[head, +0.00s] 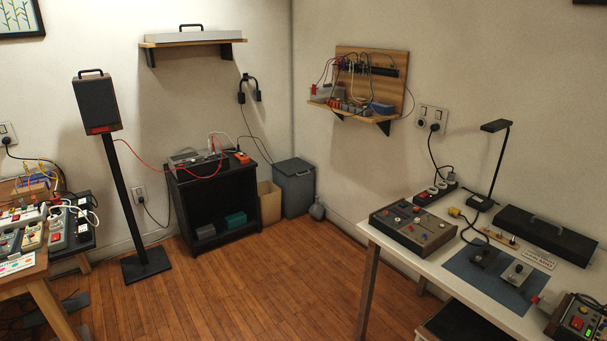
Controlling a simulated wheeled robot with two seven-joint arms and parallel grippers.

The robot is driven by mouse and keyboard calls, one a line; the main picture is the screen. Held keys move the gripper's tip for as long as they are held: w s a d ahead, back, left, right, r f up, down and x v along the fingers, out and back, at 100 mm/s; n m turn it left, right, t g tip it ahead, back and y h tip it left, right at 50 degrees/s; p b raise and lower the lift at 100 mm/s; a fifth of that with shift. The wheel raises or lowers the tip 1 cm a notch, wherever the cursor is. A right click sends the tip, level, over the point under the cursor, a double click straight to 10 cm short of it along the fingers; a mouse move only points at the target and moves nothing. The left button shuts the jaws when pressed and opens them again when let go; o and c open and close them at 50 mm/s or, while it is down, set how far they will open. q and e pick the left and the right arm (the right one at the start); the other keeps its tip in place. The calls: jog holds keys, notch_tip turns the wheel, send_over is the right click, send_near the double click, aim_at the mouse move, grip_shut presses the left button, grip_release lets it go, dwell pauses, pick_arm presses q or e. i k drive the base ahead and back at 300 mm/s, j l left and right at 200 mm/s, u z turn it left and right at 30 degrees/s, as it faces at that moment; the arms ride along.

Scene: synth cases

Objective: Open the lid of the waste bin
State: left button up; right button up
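A grey bin with a flat lid (294,167) stands on the floor in the far corner of the room, against the walls. It looks like the waste bin (297,195), and its lid looks shut. An open brown box or basket (269,202) stands close on its left and covers part of its side. Neither of my grippers shows in the head view.
A black cabinet (213,225) with devices on top stands left of the bin. A grey rounded object (317,208) is on the floor at the bin's right. A white table (400,252) with electronics fills the right. Open wooden floor (250,285) lies in front.

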aim_at(297, 166)
jog(key=i+u, duration=0.1)
jog(key=i, duration=0.4)
jog(key=i+l, duration=0.15)
jog(key=i, duration=0.35)
jog(key=i+l+u, duration=0.15)
jog(key=i, duration=0.35)
jog(key=i+j+u, duration=0.3)
jog(key=i, duration=0.55)
jog(key=i+l+u, duration=0.25)
jog(key=i, duration=0.55)
jog(key=j, duration=0.15)
